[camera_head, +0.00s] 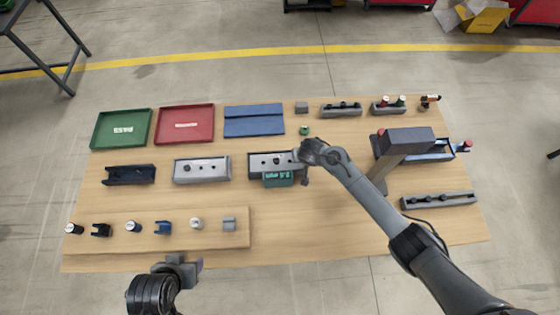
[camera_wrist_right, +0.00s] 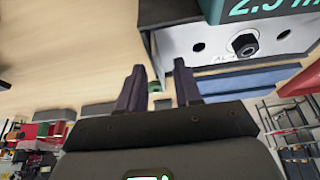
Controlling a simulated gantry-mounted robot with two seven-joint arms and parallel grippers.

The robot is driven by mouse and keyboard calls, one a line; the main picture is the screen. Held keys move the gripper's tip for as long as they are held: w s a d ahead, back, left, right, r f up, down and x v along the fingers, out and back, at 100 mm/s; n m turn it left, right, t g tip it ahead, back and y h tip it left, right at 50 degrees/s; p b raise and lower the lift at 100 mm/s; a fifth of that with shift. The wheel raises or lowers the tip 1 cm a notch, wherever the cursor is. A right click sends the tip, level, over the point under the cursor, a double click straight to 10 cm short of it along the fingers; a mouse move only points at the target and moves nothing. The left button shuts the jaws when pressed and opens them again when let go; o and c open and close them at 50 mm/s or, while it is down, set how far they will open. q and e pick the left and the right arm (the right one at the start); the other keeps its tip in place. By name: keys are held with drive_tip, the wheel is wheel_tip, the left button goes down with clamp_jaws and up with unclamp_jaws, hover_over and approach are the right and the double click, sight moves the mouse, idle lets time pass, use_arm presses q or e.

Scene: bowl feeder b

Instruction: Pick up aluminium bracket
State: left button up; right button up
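A light grey block-like part (camera_head: 229,223) at the right end of the wooden strip may be the aluminium bracket; it is too small to be sure. My right gripper (camera_head: 305,181) is beside the right end of a grey fixture box (camera_head: 256,175) with a green "2.5 mm" tag (camera_head: 278,180). In the right wrist view my right gripper (camera_wrist_right: 158,80) is open, with nothing between its fingers.
The wooden strip (camera_head: 180,238) carries several small parts. A green PASS tray (camera_head: 98,133), a red tray (camera_head: 190,108) and a blue tray (camera_head: 255,110) stand at the back. A grey press-like stand (camera_head: 405,141) is at right. The table's front middle is clear.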

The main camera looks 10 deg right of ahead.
drive_tip(key=shift+c, duration=0.3)
clamp_jaws()
idle(0.3)
